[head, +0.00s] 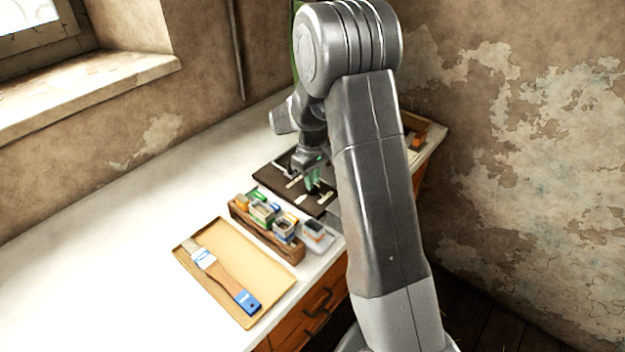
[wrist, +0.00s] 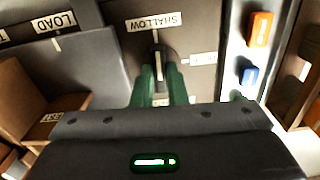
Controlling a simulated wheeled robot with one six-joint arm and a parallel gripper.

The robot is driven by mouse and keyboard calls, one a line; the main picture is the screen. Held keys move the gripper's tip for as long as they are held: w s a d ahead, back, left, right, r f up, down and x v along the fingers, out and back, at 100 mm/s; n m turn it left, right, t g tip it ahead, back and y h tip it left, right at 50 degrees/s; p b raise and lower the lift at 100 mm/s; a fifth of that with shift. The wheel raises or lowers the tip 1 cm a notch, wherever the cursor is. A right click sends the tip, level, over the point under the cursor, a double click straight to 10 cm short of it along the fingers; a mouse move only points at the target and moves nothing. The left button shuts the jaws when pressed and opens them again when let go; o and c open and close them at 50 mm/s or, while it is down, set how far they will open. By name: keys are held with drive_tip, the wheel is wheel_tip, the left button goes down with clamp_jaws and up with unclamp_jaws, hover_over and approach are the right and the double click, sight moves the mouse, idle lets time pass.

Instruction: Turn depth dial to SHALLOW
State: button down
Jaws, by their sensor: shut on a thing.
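The depth dial (wrist: 159,62) is a dark knob with a pale line on top, seen between my green fingers in the wrist view. My gripper (wrist: 160,78) is shut on it; the fingers hide its sides. The pale line runs up the picture, roughly toward the white SHALLOW label (wrist: 154,22), which reads upside down with a short tick below it. A second white label (wrist: 203,58), too partial to read, lies right of the dial with its own tick. In the head view my gripper (head: 313,187) is low over the dark press board (head: 265,178); the dial cannot be made out there.
A LOAD label (wrist: 55,21) lies left in the wrist view. Orange (wrist: 260,29) and blue (wrist: 249,74) pieces lie right. In the head view, a wooden rack (head: 267,238) of small containers and a tray (head: 205,284) with a brush (head: 222,275) stand nearer. The white worktop is clear at left.

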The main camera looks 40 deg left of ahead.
drive_tip(key=shift+n, duration=0.5)
drive_tip(key=c, duration=1.4)
unclamp_jaws()
drive_tip(key=shift+c, duration=0.2)
wheel_tip(320, 180, up, 14)
wheel_tip(320, 180, down, 14)
drive_tip(key=shift+f, duration=0.1)
